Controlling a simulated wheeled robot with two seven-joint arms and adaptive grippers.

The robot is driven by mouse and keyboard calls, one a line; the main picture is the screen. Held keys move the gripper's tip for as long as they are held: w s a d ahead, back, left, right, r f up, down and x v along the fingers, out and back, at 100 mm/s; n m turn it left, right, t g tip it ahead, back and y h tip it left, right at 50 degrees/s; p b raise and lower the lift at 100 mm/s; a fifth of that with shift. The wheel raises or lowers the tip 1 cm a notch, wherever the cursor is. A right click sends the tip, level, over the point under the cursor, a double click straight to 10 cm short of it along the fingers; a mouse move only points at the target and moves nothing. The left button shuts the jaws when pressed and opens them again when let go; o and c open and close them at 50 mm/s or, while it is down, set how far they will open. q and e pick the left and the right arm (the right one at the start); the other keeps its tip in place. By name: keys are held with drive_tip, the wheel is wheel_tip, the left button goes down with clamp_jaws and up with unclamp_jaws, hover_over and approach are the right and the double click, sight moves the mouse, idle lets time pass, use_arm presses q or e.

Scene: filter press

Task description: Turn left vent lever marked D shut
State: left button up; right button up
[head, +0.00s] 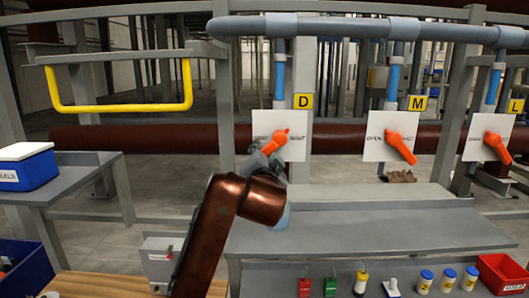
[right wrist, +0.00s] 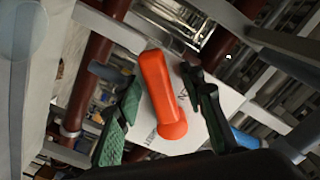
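The orange lever of the vent marked D (head: 274,142) sits on a white plate below a blue pipe. It slants from upper right to lower left, and a word like SHUT shows at the plate's right side. The yellow D tag (head: 303,101) is at the plate's upper right. My right gripper (head: 266,163) is at the lever's lower end. In the right wrist view, the green-padded fingers of my right gripper (right wrist: 166,108) stand apart on either side of the orange lever (right wrist: 160,90), with gaps visible on both sides. My left gripper is not in view.
Levers marked M (head: 401,147) and L (head: 497,146) are to the right, both slanting to lower right. A grey bench (head: 350,232) stands below. A yellow rail (head: 120,107), a blue box (head: 28,170) and a red bin (head: 503,274) are at the sides.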

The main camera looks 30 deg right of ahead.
drive_tip(key=shift+w, duration=0.1)
clamp_jaws()
idle(0.3)
